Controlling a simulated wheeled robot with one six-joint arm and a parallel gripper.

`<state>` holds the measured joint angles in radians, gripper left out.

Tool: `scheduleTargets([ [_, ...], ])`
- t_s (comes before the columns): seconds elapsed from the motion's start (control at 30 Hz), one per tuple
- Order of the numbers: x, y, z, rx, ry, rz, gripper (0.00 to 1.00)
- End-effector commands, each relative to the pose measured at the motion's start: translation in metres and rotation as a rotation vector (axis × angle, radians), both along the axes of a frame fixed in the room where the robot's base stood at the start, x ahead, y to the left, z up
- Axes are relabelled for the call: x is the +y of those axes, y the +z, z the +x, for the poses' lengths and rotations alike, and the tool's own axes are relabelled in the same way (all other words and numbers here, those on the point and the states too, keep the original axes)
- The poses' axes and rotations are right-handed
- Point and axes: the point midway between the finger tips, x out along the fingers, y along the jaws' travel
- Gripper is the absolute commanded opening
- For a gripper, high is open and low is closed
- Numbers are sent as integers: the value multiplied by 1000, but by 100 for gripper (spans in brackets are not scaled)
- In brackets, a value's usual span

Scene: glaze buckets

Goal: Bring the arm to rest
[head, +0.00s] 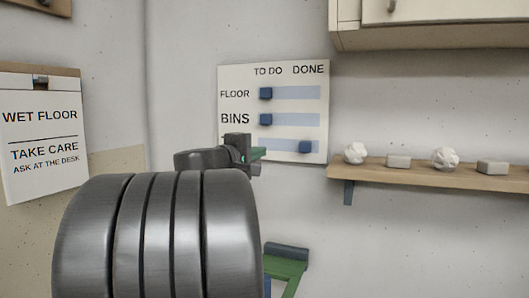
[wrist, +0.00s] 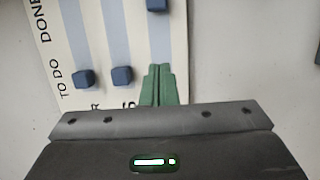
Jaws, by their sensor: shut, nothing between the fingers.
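My gripper (head: 258,153) is in front of the lower part of a white wall board (head: 240,82) headed TO DO and DONE. Its green fingers show in the wrist view (wrist: 158,70), pressed together with nothing between them. The FLOOR slider (head: 265,93) and the BINS slider (head: 265,119) stand at the TO DO end. A third blue slider (head: 305,147) stands at the DONE end of the lowest row, apart from the fingertips; in the wrist view it is at the top edge (wrist: 157,4). My gripper hides that row's label in the head view.
A wooden shelf (head: 430,174) juts from the wall at the right, bearing white lumps and pale blocks. A cabinet (head: 430,25) hangs above it. A WET FLOOR sign (head: 42,135) is at the left. The wall between board and cabinet is bare.

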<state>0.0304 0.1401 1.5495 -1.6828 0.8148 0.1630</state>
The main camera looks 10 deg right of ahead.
Motion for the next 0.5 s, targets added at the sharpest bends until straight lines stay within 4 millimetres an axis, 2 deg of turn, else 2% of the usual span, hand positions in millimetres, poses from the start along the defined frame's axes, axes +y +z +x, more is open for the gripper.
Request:
scheduleTargets([
  [0.37,0,0,0,1,-1,-1,0],
  [0.5,-8,-1,7,2,-3,-1,0],
])
